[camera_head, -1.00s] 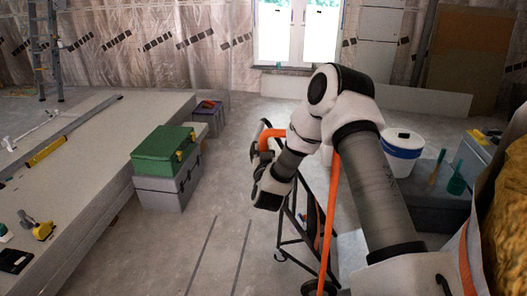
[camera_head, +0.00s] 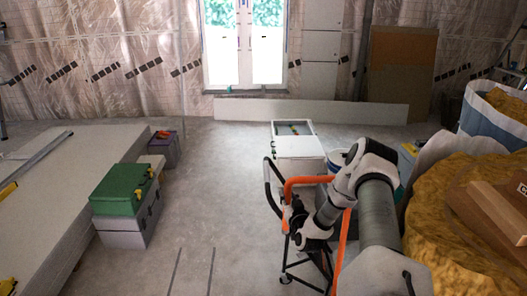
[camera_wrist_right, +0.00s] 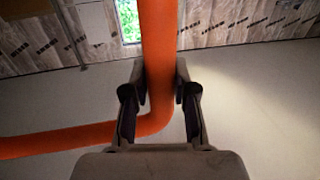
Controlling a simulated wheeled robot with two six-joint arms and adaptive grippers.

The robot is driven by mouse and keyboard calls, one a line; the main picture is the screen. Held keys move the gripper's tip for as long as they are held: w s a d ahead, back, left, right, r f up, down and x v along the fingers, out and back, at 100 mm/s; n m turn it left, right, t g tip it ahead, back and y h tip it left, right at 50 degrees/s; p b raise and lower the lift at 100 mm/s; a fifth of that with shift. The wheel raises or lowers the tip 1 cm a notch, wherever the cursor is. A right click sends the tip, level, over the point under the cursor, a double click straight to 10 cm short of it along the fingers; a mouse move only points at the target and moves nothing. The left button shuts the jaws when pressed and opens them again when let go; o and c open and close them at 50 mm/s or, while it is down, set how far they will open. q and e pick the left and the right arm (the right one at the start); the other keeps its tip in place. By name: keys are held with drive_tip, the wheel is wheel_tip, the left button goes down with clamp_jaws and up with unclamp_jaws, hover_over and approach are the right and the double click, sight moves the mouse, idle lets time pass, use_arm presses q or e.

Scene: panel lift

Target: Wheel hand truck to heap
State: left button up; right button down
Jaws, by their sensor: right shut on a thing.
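The hand truck (camera_head: 347,237) has an orange handle bar and a black frame; it stands on the floor right of centre in the head view. My right gripper (camera_head: 291,213) is shut around the orange handle, which also shows in the right wrist view (camera_wrist_right: 158,45) running up between the fingers (camera_wrist_right: 160,88) and bending left below. My arm hides part of the frame. A heap of yellow-brown insulation (camera_head: 455,235) lies at the right, close to my right arm. My left gripper is not in view.
A low stack of pale panels (camera_head: 70,185) fills the left, with a green-topped toolbox (camera_head: 122,190) beside it. A white cabinet-like box (camera_head: 298,150) stands ahead. A pale board (camera_head: 310,110) leans below the window. The middle floor is clear.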

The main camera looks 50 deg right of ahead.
use_arm(q)
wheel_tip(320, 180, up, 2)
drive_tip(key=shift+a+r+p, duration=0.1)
drive_tip(key=shift+p, duration=0.6)
use_arm(e)
drive_tip(key=s+d, duration=0.2)
drive_tip(key=s, duration=0.1)
drive_tip(key=shift+s+d, duration=0.25)
drive_tip(key=shift+d, duration=0.15)
drive_tip(key=c, duration=1.2)
unclamp_jaws()
drive_tip(key=o, duration=0.3)
drive_tip(key=shift+s+d, duration=0.1)
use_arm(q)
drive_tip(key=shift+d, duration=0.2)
use_arm(e)
drive_tip(key=shift+s+d, duration=0.1)
